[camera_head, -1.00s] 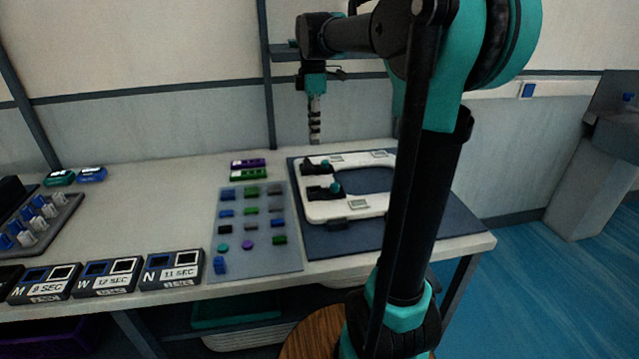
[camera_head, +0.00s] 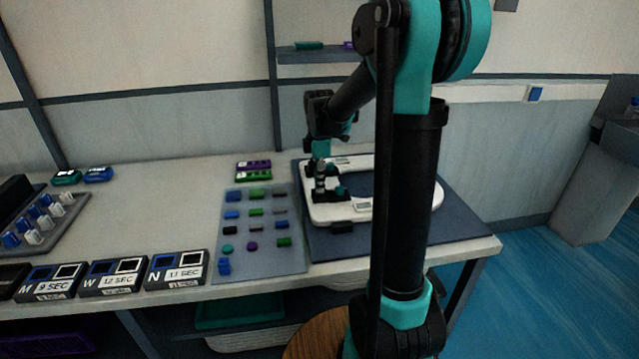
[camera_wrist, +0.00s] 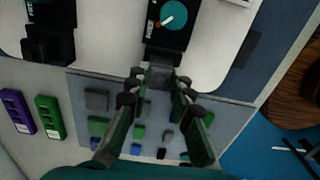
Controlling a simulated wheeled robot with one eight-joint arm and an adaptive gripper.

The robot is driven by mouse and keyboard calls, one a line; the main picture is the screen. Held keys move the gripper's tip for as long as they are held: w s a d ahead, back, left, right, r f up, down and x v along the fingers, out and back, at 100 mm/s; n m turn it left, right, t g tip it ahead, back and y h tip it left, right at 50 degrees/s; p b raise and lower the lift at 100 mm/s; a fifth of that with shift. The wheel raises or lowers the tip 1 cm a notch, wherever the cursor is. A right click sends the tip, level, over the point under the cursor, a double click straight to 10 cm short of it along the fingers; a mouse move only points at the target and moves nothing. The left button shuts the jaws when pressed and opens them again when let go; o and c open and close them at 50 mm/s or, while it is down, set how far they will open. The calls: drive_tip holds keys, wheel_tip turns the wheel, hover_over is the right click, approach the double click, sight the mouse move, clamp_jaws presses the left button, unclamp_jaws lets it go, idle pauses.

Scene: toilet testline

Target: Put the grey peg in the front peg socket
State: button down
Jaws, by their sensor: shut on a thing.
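My gripper (camera_head: 320,188) is low over the white seat-shaped plate (camera_head: 350,213), at the left end of the front black fixture (camera_head: 335,196). In the wrist view, my gripper (camera_wrist: 158,88) has its fingertips closed on a small grey piece, the grey peg (camera_wrist: 160,74). The peg is at the near end of the front black fixture (camera_wrist: 168,38), which carries a teal knob with a white pointer. The front peg socket is hidden by the peg and fingertips, so I cannot tell whether the peg is inside it. The rear black fixture (camera_wrist: 48,45) is to the left in the wrist view.
A grey mat (camera_head: 235,262) with several coloured pieces lies left of the plate. Purple (camera_head: 253,164) and green (camera_head: 253,175) blocks stand behind the mat. Timer boxes (camera_head: 110,276) line the front edge. A dark blue mat (camera_head: 455,232) lies under the plate.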

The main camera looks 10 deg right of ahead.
drive_tip(key=shift+f, duration=0.25)
drive_tip(key=shift+f, duration=0.15)
drive_tip(key=c, duration=1.3)
unclamp_jaws()
drive_tip(key=shift+c, duration=0.2)
wheel_tip(320, 180, up, 12)
drive_tip(key=shift+r, duration=0.2)
